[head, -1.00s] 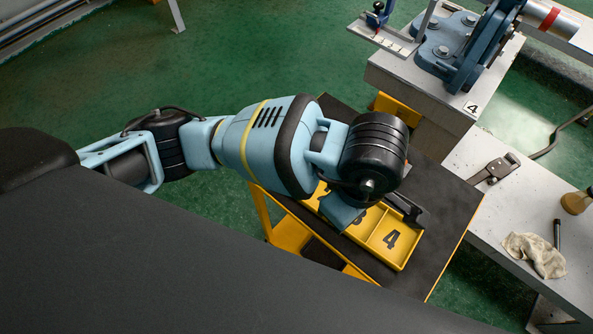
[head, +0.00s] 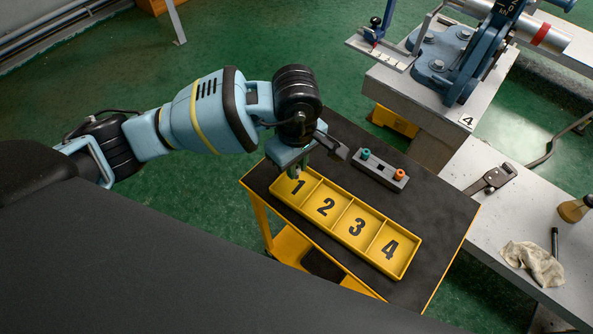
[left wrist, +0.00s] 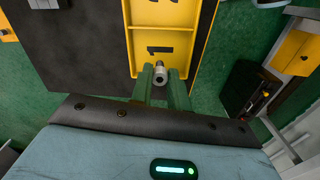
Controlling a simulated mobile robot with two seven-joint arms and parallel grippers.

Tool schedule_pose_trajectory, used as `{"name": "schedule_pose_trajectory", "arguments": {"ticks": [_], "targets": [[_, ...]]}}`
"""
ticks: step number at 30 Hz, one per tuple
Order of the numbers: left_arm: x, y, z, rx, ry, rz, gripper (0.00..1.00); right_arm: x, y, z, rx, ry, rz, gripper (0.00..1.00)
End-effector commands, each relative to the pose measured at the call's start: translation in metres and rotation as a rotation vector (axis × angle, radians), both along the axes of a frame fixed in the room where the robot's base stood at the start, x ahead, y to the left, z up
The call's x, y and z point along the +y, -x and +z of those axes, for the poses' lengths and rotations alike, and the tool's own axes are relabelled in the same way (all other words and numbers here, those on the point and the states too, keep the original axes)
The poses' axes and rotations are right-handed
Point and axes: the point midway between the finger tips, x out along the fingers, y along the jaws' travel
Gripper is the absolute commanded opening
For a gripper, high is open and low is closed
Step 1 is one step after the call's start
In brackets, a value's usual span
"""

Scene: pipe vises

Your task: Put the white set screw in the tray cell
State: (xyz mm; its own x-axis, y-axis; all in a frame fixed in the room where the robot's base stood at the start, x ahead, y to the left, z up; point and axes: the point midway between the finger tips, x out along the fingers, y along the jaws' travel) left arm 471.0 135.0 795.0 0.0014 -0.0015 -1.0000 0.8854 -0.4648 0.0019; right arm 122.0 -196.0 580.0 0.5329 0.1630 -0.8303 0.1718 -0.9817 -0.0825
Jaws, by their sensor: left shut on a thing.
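The pale grey-white set screw (left wrist: 159,76) is between the two green fingers of my left gripper (left wrist: 162,84), which is shut on it. In the head view my left gripper (head: 299,171) is over the cell marked 1 of the yellow tray (head: 343,216). The tray has cells marked 1, 2, 3 and 4 in a row; it also shows in the left wrist view (left wrist: 127,40). The screw is at the end of cell 1 in the wrist view; I cannot tell whether it touches the tray floor. My right gripper is not in view.
A grey holder (head: 379,175) behind the tray carries a teal screw (head: 366,154) and an orange screw (head: 398,175), with a dark hole between. The dark cart top (head: 440,212) is otherwise clear. A blue vise (head: 443,62) stands on a bench beyond.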

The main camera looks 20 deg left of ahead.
Motion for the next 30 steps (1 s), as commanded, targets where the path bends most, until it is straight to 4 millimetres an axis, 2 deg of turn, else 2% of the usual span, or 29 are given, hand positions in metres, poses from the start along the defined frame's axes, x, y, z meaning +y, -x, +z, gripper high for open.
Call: {"name": "schedule_pose_trajectory", "arguments": {"ticks": [5, 12, 24, 25, 30], "targets": [[0.0, 0.001, -0.006, 0.003, -0.001, 0.001, 0.0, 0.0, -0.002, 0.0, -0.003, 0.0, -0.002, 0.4], [0.0, 0.001, -0.034, 0.001, 0.0, 0.001, 0.0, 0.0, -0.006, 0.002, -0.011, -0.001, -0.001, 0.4], [0.0, 0.0, -0.039, 0.0, 0.0, 0.001, 0.0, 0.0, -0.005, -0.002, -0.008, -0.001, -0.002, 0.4], [0.0, 0.0, -0.039, 0.0, 0.0, 0.001, 0.2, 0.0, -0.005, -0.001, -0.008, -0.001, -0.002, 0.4], [0.0, 0.0, -0.038, 0.0, 0.0, 0.001, 0.39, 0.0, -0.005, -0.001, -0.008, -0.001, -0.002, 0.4]]}}
